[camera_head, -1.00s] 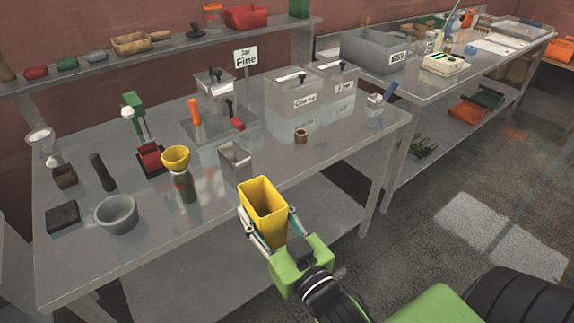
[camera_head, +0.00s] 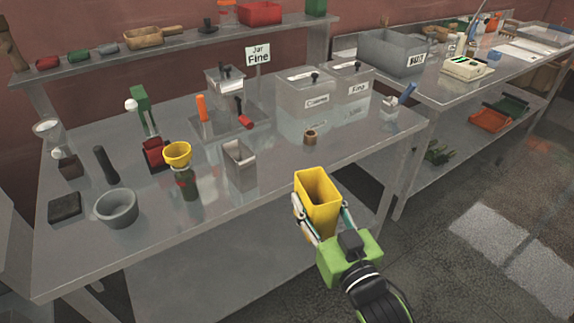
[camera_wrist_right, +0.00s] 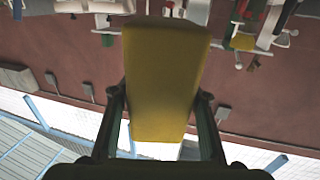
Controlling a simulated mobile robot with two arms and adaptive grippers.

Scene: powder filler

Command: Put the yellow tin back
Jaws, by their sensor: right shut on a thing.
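The yellow tin (camera_head: 319,203) is an open-topped, square, tapered container, held upright with its opening up. My right gripper (camera_head: 322,218) is shut on it, one finger on each side. The tin is in front of the table's front edge, apart from the table. In the right wrist view the yellow tin (camera_wrist_right: 165,80) fills the middle between the fingers of my right gripper (camera_wrist_right: 162,110). My left gripper is not in view.
The metal table (camera_head: 270,190) has a free strip along its front right. Lidded boxes (camera_head: 308,95) stand behind.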

